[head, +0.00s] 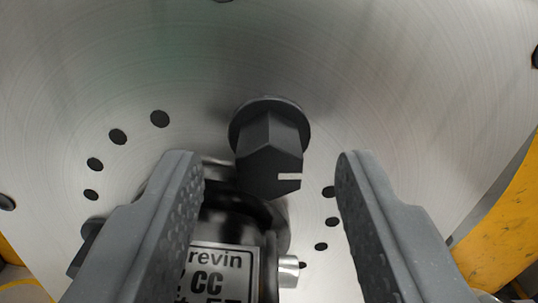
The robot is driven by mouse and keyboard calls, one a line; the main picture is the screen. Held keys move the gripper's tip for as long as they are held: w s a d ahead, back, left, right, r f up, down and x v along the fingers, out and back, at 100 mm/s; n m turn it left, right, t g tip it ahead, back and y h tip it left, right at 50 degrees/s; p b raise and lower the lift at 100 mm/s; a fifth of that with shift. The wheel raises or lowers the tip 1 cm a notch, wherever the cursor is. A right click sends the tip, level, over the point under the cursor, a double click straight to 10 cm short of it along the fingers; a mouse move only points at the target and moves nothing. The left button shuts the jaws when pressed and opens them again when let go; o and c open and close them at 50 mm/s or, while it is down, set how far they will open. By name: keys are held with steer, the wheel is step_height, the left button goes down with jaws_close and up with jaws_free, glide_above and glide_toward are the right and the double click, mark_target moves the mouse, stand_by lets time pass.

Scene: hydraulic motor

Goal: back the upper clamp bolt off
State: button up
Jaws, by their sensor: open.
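The upper clamp bolt (270,150) is a dark grey hex head with a flange against the brushed metal plate. A short pale mark shows on the right of its end face. My gripper (265,170) is open, one finger at the left and one at the right. The bolt head lies between and slightly beyond the fingertips in the picture, with a visible gap on each side. No contact shows. Another dark hex-like part (84,248) is partly hidden behind the left finger.
The round metal plate (400,90) has several dark holes. Below the bolt sits the black motor body with a label (218,275) and a small silver fitting (289,271). Yellow structure (505,215) stands at the right edge, with more at lower left.

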jaws_close()
steer(key=shift+n, duration=0.4)
steer(key=n+b, duration=0.1)
steer(key=n, duration=0.3)
steer(key=shift+w+b, duration=0.1)
steer(key=shift+b, duration=0.2)
steer(key=n+b, duration=0.3)
steer(key=n, duration=0.2)
steer(key=shift+a+f+n, duration=0.1)
steer(key=shift+n, duration=0.2)
steer(key=shift+a, duration=0.1)
jaws_free()
